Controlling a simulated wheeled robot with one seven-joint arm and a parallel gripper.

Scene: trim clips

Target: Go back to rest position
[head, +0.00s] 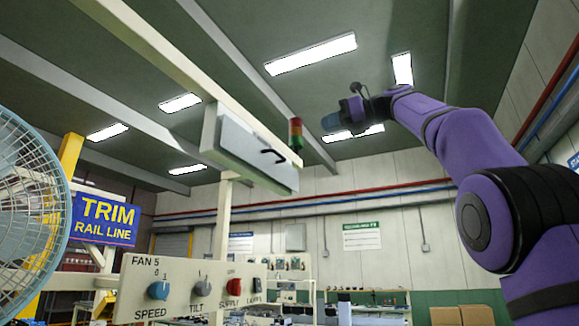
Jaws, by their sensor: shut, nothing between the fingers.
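My purple arm reaches in from the right edge and rises toward the ceiling. My gripper (334,120) is at its far end, small in the upper middle of the head view, pointing left. It appears shut, with no held thing visible. It is up in the air, just right of a red and green signal light (295,133) in the picture. I cannot judge the depth between them.
A pale panel with a black handle (272,155) hangs from an overhead frame (208,128) left of my gripper. A control box (190,287) with knobs, a blue fan (30,205) and a blue sign (106,221) stand at left. Cardboard boxes (462,315) sit low at right.

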